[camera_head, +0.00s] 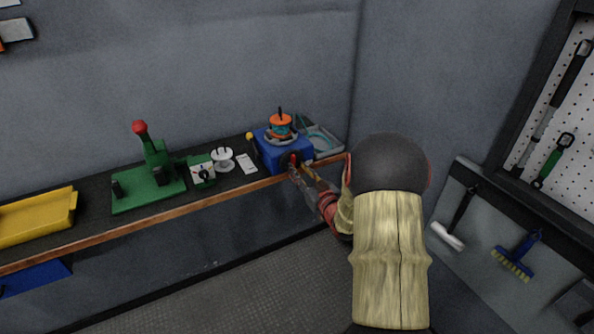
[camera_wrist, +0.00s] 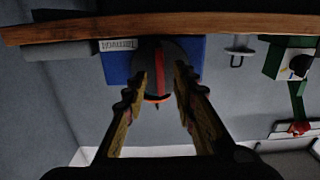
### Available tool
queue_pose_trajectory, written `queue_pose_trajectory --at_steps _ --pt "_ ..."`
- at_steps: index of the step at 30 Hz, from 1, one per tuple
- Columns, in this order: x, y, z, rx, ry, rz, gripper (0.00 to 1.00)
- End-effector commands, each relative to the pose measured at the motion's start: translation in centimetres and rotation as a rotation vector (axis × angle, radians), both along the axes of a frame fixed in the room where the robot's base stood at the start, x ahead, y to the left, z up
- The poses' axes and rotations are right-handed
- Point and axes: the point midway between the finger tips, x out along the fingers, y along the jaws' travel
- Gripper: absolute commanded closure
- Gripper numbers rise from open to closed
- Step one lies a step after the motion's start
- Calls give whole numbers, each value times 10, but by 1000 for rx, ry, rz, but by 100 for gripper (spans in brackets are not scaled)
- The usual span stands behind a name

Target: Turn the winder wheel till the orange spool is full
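The blue winder box (camera_head: 285,150) stands on the bench near the corner. The orange spool (camera_head: 281,121) sits on top, with a teal band of windings and a black peg above it; how full it is I cannot tell. A dark round wheel with a red stripe is on the box's front, seen in the wrist view (camera_wrist: 161,62); in that upside-down view an orange edge of the spool (camera_wrist: 157,99) shows below it. My gripper (camera_wrist: 161,76) is open, its fingers on either side of the wheel. I cannot tell whether they touch it.
Left along the bench are a white card (camera_head: 246,163), a white spool (camera_head: 222,159), a small green device (camera_head: 201,170), a green press (camera_head: 150,182) and a yellow tray (camera_head: 38,218). A grey tray (camera_head: 324,145) is behind right. Walls close the corner; tools hang at right.

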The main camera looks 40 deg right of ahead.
Motion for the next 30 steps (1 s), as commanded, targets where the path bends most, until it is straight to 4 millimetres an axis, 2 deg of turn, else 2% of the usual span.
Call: queue_pose_trajectory --at_steps 6,14,30 --pt "16 -4 -1 1 0 0 73" --pt "18 -4 0 1 0 0 73" --pt "18 -4 0 1 -1 0 100"
